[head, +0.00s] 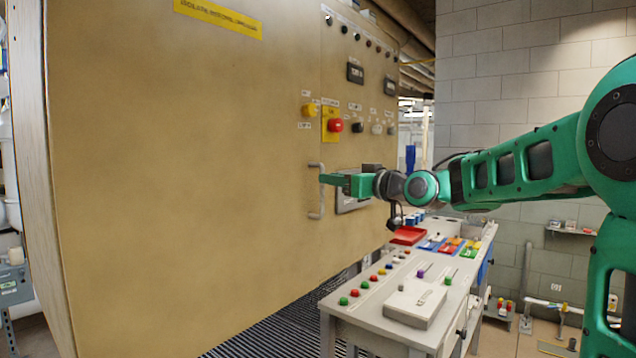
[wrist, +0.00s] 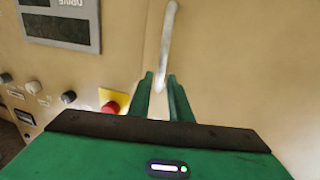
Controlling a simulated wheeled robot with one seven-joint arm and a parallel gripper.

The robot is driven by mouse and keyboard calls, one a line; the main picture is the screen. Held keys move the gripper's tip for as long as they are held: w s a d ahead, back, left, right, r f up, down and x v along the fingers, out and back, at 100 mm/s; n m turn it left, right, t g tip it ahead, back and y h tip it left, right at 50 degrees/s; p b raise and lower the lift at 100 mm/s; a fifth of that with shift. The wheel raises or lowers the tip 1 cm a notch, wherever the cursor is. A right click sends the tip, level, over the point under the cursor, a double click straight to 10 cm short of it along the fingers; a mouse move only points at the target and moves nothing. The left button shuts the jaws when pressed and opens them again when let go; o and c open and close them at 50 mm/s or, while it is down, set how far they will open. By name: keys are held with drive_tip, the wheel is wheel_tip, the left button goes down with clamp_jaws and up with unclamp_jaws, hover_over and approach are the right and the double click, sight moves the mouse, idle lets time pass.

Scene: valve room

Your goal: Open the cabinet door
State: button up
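The cabinet door (head: 170,180) is a large tan panel that looks shut, flush with the control panel to its right. Its grey bar handle (head: 316,214) stands upright near the door's right edge. My gripper (head: 325,180) reaches in from the right at the handle's middle height. In the wrist view, the two green fingers (wrist: 161,76) are apart, and the handle (wrist: 167,40) runs down to the gap between them. I cannot tell whether either finger touches it.
The control panel has a red button (head: 335,125) on a yellow plate, knobs and displays. A workbench (head: 345,308) with coloured buttons and trays stands below my arm at the right. A dark grated floor (head: 285,330) lies in front of the cabinet.

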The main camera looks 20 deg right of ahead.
drive_tip(key=shift+x, duration=2.4)
drive_tip(key=shift+s, duration=0.1)
